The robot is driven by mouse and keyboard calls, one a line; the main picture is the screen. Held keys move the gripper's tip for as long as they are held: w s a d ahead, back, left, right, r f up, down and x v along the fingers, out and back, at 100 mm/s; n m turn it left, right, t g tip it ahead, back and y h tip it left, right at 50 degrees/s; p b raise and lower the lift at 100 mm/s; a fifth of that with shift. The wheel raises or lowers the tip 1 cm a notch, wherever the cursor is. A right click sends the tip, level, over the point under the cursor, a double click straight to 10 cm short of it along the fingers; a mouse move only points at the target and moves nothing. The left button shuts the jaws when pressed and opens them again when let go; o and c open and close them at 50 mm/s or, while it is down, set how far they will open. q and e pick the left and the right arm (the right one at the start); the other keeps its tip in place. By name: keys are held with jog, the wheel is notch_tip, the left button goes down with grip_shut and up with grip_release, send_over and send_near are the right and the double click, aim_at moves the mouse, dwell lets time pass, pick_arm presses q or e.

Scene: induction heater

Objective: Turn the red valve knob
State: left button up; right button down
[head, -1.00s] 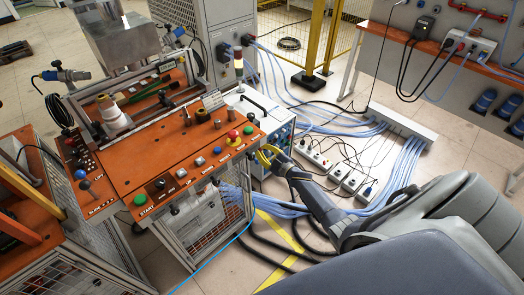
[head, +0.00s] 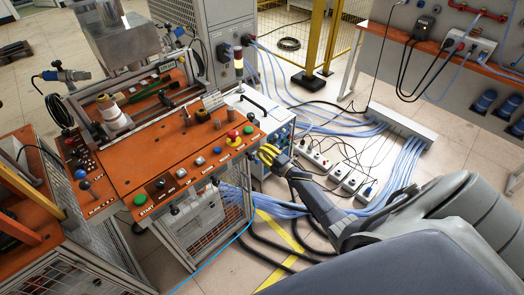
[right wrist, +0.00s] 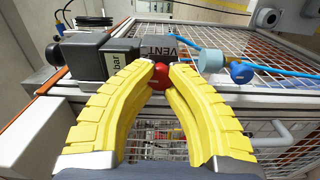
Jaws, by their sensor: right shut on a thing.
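The red valve knob (right wrist: 160,75) shows in the right wrist view between the yellow fingertips of my right gripper (right wrist: 158,68). The fingers are closed in around it and cover its sides. Next to it are a grey box with a "bar" label (right wrist: 118,62) and a plate marked "VENT" (right wrist: 165,52). In the head view my right gripper (head: 268,154) is at the right side of the orange-topped bench (head: 150,155), and the knob cannot be made out there. My left gripper is not in view.
A light-blue cylinder (right wrist: 210,61) and a blue hose fitting (right wrist: 241,72) sit right of the knob. Power strips (head: 315,157) and cables lie on the floor.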

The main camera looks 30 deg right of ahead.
jog(key=shift+w+a+r+n, duration=0.15)
jog(key=shift+a+r+n, duration=0.05)
jog(key=shift+a+n, duration=0.25)
jog(key=c, duration=1.4)
grip_release()
jog(key=shift+a, duration=0.1)
jog(key=shift+o, duration=1.4)
jog(key=shift+d+f, duration=0.15)
jog(key=shift+d, duration=0.05)
jog(key=shift+d, duration=0.1)
jog(key=s+d, duration=0.2)
jog(key=s, duration=1)
jog(key=shift+o, duration=0.2)
jog(key=shift+d, duration=0.1)
